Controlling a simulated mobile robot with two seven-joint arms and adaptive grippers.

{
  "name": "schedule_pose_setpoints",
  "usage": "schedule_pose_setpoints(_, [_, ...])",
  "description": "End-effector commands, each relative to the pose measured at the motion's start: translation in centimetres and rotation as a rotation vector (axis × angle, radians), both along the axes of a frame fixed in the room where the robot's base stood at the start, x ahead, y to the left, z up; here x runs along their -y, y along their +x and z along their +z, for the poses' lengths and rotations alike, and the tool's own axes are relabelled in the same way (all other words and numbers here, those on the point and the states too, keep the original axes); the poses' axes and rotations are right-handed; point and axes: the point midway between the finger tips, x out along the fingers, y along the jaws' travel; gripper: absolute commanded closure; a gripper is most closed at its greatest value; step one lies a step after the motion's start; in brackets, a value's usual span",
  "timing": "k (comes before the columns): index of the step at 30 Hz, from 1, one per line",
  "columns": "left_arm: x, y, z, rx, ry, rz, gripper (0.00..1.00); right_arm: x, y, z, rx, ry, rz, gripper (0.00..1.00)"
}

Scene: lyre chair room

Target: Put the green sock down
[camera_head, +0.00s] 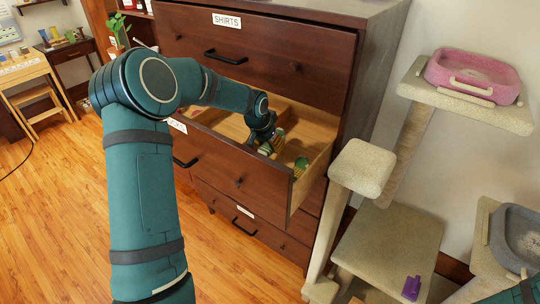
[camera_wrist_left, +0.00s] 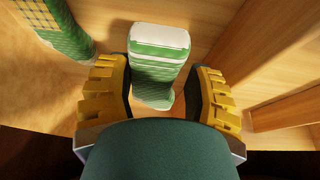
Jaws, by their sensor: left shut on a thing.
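My left gripper (camera_head: 265,143) is inside an open drawer (camera_head: 235,170) of a dark wooden dresser. In the left wrist view the yellow-padded fingers (camera_wrist_left: 160,95) are shut on a green and white striped sock (camera_wrist_left: 158,68) with a pale top end. Its lower end is partly hidden behind the gripper. A second green item with a checked pattern, looking like another sock (camera_wrist_left: 58,28), lies to the left in the drawer. In the head view a green sock (camera_head: 300,166) shows near the drawer's front right corner. My right gripper is out of view.
The shut drawer above is labelled SHIRTS (camera_head: 226,20); the open drawer's label (camera_head: 177,125) is partly hidden by my arm. Wooden divider walls (camera_wrist_left: 285,110) stand right of the gripper. A cat tree (camera_head: 385,245) with a pink bed (camera_head: 473,75) stands right of the dresser.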

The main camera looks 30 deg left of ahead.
Motion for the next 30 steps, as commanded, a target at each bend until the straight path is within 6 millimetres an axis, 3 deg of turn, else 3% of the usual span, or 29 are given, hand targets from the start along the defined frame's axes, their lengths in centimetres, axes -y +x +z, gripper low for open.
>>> schedule_pose_setpoints(7, [0.0,-0.1,-4.0,-0.002,-0.001,0.000,0.71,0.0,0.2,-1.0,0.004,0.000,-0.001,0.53])
schedule_pose_setpoints(20, [0.0,0.0,-4.6,-0.001,0.000,0.000,0.71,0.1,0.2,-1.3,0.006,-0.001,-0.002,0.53])
schedule_pose_setpoints(21, [0.0,0.0,-4.5,-0.001,0.000,0.000,0.30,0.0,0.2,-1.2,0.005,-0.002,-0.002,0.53])
schedule_pose_setpoints(30, [0.0,0.0,-4.4,-0.001,0.000,0.000,0.30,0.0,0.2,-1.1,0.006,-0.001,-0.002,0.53])
